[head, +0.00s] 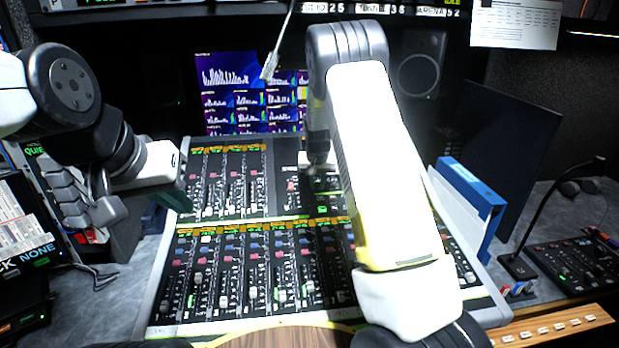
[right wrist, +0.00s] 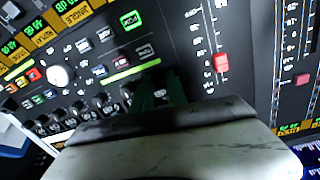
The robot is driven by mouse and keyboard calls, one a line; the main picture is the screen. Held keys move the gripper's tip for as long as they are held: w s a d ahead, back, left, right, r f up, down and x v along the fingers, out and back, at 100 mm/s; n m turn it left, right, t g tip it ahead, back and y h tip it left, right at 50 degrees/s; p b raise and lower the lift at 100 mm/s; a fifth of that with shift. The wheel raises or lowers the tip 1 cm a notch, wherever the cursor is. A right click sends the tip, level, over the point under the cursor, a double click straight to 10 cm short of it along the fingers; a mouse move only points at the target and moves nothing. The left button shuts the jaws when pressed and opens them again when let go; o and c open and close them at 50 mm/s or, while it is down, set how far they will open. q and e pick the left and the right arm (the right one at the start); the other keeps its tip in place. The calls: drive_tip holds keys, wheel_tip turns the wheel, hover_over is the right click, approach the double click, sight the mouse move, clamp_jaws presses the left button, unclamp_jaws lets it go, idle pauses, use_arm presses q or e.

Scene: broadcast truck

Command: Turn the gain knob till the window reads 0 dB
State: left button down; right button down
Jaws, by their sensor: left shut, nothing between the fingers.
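The mixing console (head: 277,190) fills the middle of the head view, with rows of faders, small knobs and yellow-lit windows. I cannot tell which knob is the gain knob. In the right wrist view, a round white knob (right wrist: 60,75) is at the left, and a lit window (right wrist: 68,5) at the top left has lettering I cannot read surely. My right gripper (right wrist: 160,92) points at the panel, its dark green fingers low over small controls; what lies between them is unclear. My arm hides part of the console in the head view. My left gripper (head: 181,196) is shut and empty at the console's left edge.
A blue binder (head: 470,190) stands at the console's right edge. A gooseneck microphone (head: 517,266) and a small control panel (head: 580,270) are farther right. Screens (head: 235,95) and a speaker (head: 418,75) are behind. A cluttered rack (head: 25,225) is at the left.

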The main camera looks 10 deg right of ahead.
drive_tip(key=shift+n, duration=0.3)
drive_tip(key=shift+s+f+n, duration=0.1)
drive_tip(key=shift+n, duration=2.5)
drive_tip(key=c, duration=1.3)
unclamp_jaws()
drive_tip(key=shift+v, duration=3.95)
